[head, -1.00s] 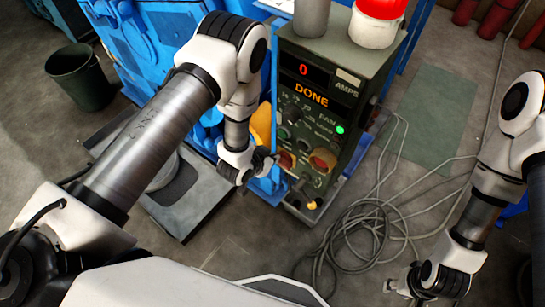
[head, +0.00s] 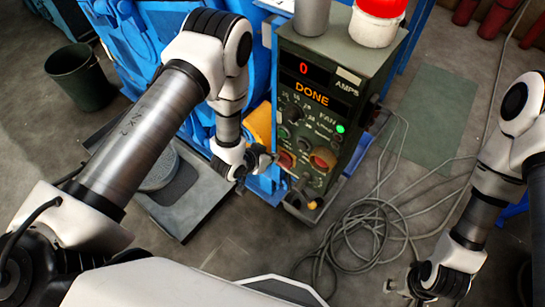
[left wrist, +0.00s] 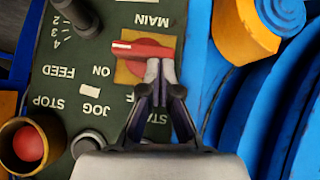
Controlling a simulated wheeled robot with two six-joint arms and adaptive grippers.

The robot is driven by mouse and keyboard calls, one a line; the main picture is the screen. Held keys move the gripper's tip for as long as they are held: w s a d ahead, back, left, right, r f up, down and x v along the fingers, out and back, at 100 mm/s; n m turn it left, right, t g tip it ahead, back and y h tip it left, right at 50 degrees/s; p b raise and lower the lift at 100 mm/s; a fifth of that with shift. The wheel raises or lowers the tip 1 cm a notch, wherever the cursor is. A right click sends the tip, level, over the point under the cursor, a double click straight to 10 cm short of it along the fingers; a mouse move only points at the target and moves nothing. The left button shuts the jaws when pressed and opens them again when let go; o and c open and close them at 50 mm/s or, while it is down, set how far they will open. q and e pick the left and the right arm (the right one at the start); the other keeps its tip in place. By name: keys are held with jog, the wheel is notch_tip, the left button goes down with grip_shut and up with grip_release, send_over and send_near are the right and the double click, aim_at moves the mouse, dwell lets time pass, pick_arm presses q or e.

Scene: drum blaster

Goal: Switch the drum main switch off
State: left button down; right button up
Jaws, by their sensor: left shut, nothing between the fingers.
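The drum main switch is a red handle (left wrist: 142,49) on a yellow plate (left wrist: 128,72), below the upside-down word MAIN in the left wrist view. The handle lies roughly level, its pointed end to the left, above the ON label. In the head view the switch (head: 287,160) is at the panel's lower left. My left gripper (left wrist: 160,68) is shut and empty. Its fingertips overlap the handle's right part; I cannot tell if they touch. In the head view this gripper (head: 270,158) is just left of the panel. My right gripper (head: 405,287) hangs at the lower right, its fingers unclear.
The green control box (head: 330,110) reads 0 and DONE, with a green light lit. A red stop button in a yellow collar (head: 323,160) sits right of the switch. Blue machinery (head: 150,45) stands behind my left arm. Grey cables (head: 370,235) lie coiled on the floor.

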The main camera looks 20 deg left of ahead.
pick_arm(q)
jog(key=shift+a+f+h, duration=0.1)
jog(key=shift+a+h, duration=0.05)
jog(key=shift+h, duration=0.25)
jog(key=f+n+h+b, duration=0.1)
jog(key=n+h+b, duration=0.1)
jog(key=b, duration=0.3)
jog(key=f+n+h+b, duration=0.2)
jog(key=n+h+b, duration=0.1)
jog(key=h+b, duration=0.2)
jog(key=a+f+n+h+b, duration=0.1)
jog(key=f+n+h+b, duration=0.1)
jog(key=h+b, duration=0.2)
jog(key=shift+w+n+g+b, duration=0.3)
jog(key=shift+n+b, duration=0.1)
jog(key=shift+b, duration=0.5)
jog(key=shift+s+d+f+b, duration=0.1)
jog(key=shift+b, duration=0.2)
dwell(0.3)
dwell(0.4)
